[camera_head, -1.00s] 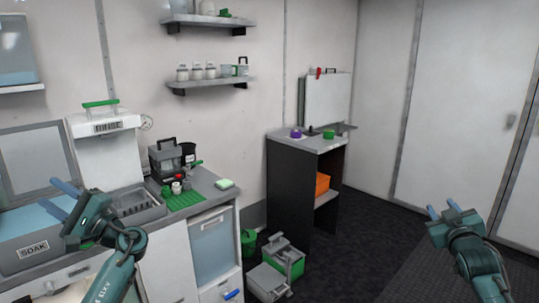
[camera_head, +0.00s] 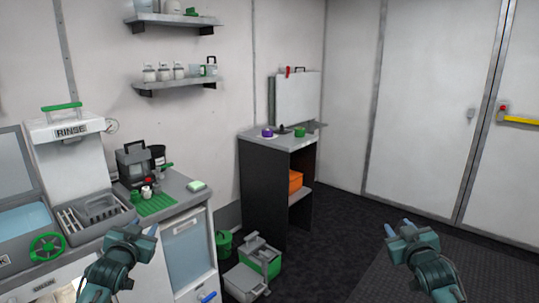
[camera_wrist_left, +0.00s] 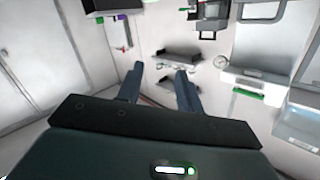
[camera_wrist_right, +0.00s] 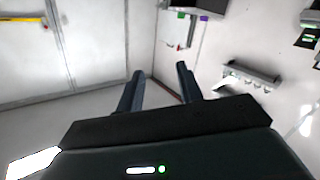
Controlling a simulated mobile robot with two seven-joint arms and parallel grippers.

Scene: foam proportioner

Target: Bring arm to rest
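My left gripper (camera_head: 141,230) is in front of the counter at the lower left of the head view. In the left wrist view its two fingers (camera_wrist_left: 158,88) stand apart with nothing between them. My right gripper (camera_head: 408,226) is over the dark floor at the lower right of the head view. In the right wrist view its fingers (camera_wrist_right: 158,88) are also apart and empty. Both grippers are clear of the things around them.
The counter holds the rinse unit (camera_head: 66,150), a green mat (camera_head: 157,204) and a grey case (camera_head: 135,165). A dark stand (camera_head: 262,185) is further back. A grey and green crate (camera_head: 262,258) sits on the floor. The floor (camera_head: 345,220) between stand and right arm is clear.

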